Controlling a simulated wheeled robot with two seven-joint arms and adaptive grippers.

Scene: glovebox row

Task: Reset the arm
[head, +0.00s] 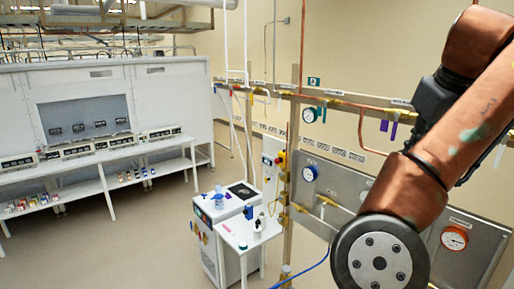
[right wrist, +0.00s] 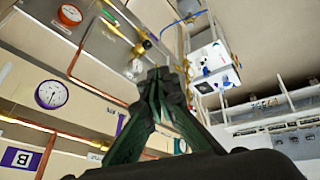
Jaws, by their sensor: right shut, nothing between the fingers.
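My right arm (head: 440,160) shows large at the right of the head view, copper-coloured with a dark round joint cap. It hides part of the gauge panel behind it. My right gripper (right wrist: 162,75) is in the right wrist view, its green-dark fingers meeting at the tips. It is shut and empty, and nothing is seen touching it. My left gripper is not in any view.
A grey wall panel with gauges (head: 454,238) and copper pipes stands close beside the right arm. A white cart (head: 208,248) with small items stands at centre. White benches (head: 100,160) line the left wall. The floor (head: 130,240) at left is clear.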

